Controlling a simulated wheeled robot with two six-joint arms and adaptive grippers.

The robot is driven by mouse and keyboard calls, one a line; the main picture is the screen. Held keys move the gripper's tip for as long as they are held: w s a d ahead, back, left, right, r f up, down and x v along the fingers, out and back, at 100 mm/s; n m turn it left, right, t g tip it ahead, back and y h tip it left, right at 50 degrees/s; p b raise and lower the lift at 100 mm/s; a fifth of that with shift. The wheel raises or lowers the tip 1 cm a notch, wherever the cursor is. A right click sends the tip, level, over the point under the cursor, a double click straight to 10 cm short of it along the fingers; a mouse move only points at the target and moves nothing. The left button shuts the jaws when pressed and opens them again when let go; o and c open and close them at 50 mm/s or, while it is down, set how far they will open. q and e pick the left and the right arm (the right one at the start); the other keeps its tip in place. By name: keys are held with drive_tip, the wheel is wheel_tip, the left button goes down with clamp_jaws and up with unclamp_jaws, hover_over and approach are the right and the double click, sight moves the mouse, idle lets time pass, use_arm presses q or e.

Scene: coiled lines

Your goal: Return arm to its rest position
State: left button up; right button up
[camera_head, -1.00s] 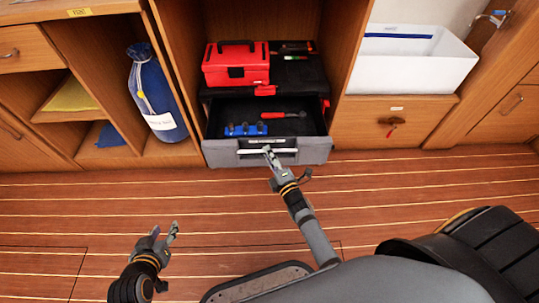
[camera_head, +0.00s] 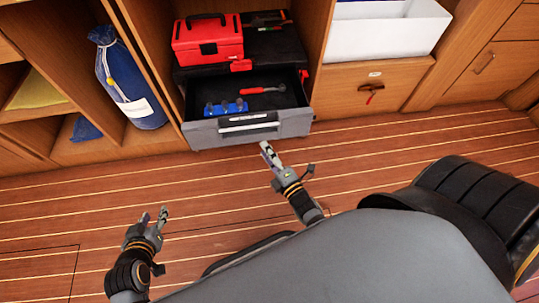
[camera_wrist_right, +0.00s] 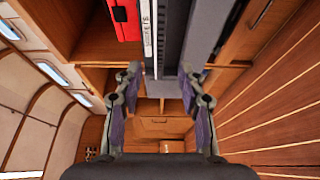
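My right gripper (camera_head: 265,148) is just in front of the open grey drawer (camera_head: 205,134), apart from its handle (camera_head: 249,124). In the right wrist view its two fingers (camera_wrist_right: 160,85) stand apart with nothing between them, and the drawer front shows ahead and above. My left gripper (camera_head: 154,214) is low over the floor at the left. Its fingers are apart and it looks empty.
The drawer holds a blue tool (camera_head: 226,108) and a red-handled tool (camera_head: 262,90). A red toolbox (camera_head: 208,42) sits above it. A blue bag (camera_head: 128,80) stands in the left cubby, and a white bin (camera_head: 385,35) at the right. The wooden floor (camera_head: 400,140) is clear.

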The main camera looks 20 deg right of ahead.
drive_tip(key=shift+s+d, duration=0.1)
drive_tip(key=shift+s, duration=0.8)
drive_tip(key=shift+d, duration=0.1)
